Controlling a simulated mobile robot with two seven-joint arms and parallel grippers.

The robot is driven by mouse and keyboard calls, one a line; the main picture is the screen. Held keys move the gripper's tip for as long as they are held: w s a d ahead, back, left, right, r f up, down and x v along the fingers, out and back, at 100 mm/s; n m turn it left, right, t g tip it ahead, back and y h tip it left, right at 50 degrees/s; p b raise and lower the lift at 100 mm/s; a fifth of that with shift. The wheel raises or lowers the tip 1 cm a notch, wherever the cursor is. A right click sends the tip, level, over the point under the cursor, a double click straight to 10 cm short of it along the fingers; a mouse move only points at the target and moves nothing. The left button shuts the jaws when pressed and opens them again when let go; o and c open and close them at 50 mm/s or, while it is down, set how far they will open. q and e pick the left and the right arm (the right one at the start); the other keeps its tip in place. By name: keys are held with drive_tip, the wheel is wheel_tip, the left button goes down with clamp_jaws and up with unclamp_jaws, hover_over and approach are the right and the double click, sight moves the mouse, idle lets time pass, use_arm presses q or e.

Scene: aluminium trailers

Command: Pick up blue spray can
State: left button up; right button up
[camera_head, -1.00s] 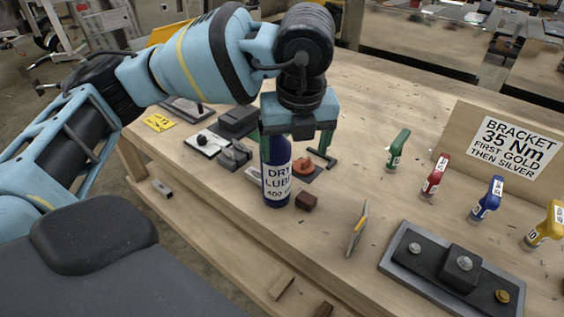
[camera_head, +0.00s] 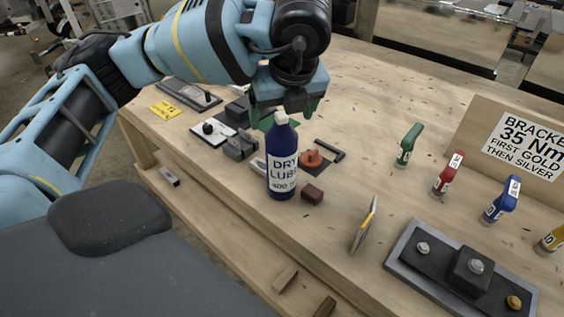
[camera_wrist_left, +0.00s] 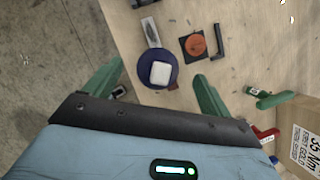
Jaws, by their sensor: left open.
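The blue spray can (camera_head: 281,165) stands upright on the wooden workbench, with a white cap and a white "DRY LUBE" label. In the left wrist view the can (camera_wrist_left: 146,76) shows from above, its pale cap in the middle of a dark blue rim. My left gripper (camera_head: 285,115) is open and empty, above and just behind the can's cap in the head view. In the left wrist view its two green fingers (camera_wrist_left: 158,80) are spread, with the can between and a little beyond their tips. My right gripper is not in view.
A small brown block (camera_head: 312,194) and an orange round part (camera_head: 312,158) on a dark plate sit close to the can. A yellow-edged upright plate (camera_head: 363,226) and a grey bracket tray (camera_head: 462,276) are to the right. Several coloured-handled tools stand before the sign (camera_head: 520,142).

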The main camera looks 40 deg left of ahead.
sight(282, 160)
use_arm(q)
drive_tip(key=x, duration=0.4)
drive_tip(key=shift+f, duration=0.1)
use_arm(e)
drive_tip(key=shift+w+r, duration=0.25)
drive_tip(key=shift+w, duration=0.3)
use_arm(q)
drive_tip(key=c, duration=1.7)
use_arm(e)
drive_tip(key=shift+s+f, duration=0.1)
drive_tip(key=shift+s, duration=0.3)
use_arm(q)
drive_tip(key=shift+o, duration=0.2)
